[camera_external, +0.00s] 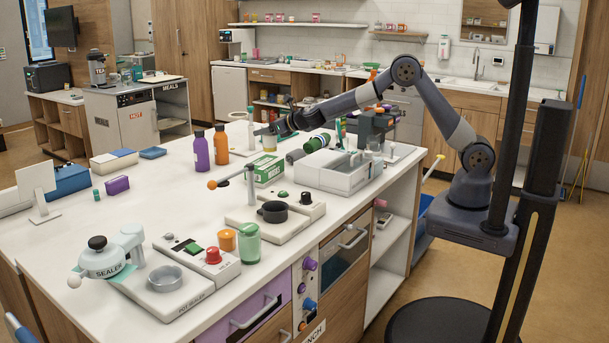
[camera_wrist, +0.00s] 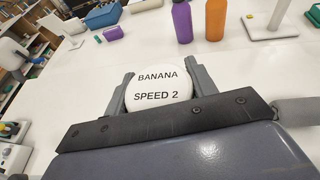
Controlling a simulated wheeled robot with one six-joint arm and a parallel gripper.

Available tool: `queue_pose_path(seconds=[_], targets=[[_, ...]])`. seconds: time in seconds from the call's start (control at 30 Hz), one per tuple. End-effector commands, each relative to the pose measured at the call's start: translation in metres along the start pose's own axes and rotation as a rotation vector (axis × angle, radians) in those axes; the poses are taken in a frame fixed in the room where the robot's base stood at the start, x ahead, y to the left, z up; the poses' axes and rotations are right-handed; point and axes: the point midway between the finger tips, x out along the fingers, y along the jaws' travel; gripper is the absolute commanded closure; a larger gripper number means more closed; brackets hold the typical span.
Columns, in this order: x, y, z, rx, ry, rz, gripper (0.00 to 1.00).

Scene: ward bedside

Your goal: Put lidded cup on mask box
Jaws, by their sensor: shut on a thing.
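The lidded cup (camera_external: 270,146) is yellowish with a pale lid. In the wrist view its round white lid (camera_wrist: 158,97) reads "BANANA SPEED 2" and sits between both fingers. My gripper (camera_external: 267,131) is shut on the cup, and its fingers also show in the wrist view (camera_wrist: 161,80). The mask box (camera_external: 268,172) is green and white and stands on the white counter. The cup appears just above or behind the box top in the external view; I cannot tell whether they touch. The mask box is not visible in the wrist view.
A purple bottle (camera_external: 202,153) and an orange bottle (camera_external: 221,142) stand left of the cup. A green-capped bottle (camera_external: 317,142) and a grey-white bin (camera_external: 339,175) are to the right.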

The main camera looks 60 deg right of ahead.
Motion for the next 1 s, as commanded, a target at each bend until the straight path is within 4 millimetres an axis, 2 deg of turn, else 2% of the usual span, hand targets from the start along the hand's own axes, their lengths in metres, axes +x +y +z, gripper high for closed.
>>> queue_pose_path(seconds=[0.4, 0.83, 0.87, 1.0], targets=[[0.015, 0.000, -0.042, 0.000, -0.001, 0.000, 0.76], [0.017, 0.000, -0.046, 0.001, -0.002, 0.000, 0.76], [0.017, 0.000, -0.046, 0.001, -0.001, 0.000, 0.46], [0.016, 0.000, -0.045, 0.001, -0.001, 0.000, 0.34]])
